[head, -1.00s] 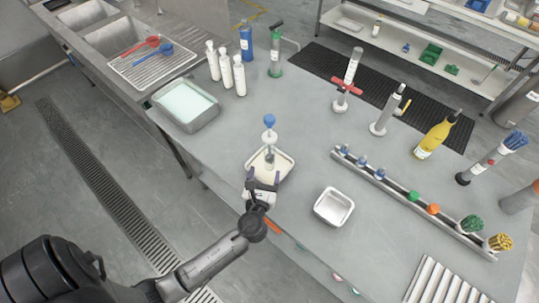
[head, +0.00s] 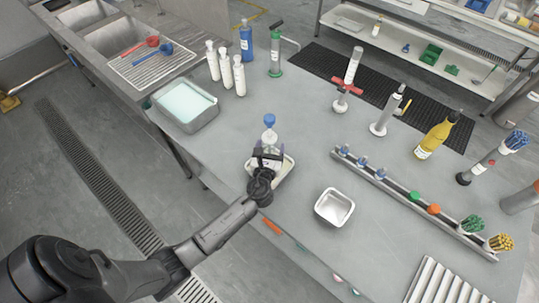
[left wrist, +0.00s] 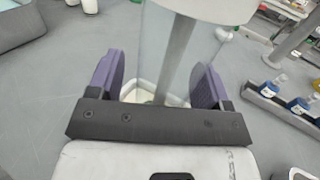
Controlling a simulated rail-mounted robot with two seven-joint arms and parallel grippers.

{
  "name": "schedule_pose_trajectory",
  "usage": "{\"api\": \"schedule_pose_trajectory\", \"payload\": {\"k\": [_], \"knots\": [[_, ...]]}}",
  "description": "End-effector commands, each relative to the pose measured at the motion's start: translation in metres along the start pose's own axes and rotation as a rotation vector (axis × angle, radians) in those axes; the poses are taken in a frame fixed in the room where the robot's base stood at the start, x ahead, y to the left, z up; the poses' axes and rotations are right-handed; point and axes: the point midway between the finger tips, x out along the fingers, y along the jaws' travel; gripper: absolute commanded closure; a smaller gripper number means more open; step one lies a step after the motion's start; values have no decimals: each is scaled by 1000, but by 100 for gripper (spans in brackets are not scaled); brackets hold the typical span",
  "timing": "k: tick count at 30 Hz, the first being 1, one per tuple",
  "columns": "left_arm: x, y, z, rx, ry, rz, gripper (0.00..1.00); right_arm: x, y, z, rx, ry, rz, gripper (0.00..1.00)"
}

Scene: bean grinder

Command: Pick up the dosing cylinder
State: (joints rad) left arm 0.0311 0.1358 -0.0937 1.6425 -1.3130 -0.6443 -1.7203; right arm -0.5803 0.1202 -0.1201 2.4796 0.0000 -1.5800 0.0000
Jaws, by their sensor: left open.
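The dosing cylinder (head: 269,135) appears to be the upright clear cylinder with a blue knob and white collar on a small white tray (head: 285,170). In the left wrist view its clear body and grey inner rod (left wrist: 174,65) stand between my fingers. My left gripper (head: 270,155) is open around the cylinder below its collar. In the left wrist view the purple fingers of this gripper (left wrist: 158,80) are on either side, with gaps visible. The cylinder's lower part is hidden behind the gripper in the head view. My right gripper is not in view.
A small metal pan (head: 334,207) stands to the right. Several white bottles (head: 226,74) and a basin of pale liquid (head: 187,106) are at the back left. A rail with coloured knobs (head: 400,190) runs along the right. The table between is clear.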

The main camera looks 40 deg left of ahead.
Motion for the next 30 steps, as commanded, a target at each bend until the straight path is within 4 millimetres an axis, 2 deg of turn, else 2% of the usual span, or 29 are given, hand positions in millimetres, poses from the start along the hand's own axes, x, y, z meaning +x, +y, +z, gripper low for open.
{"api": "schedule_pose_trajectory", "payload": {"k": [9, 27, 30], "knots": [[3, 0, 0, -1, 0, 0, 30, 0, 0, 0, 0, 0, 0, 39], [2, 0, 0, -1, 0, 0, 87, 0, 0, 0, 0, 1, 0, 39], [2, 0, 1, -1, -1, 0, 92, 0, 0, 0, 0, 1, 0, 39]]}}
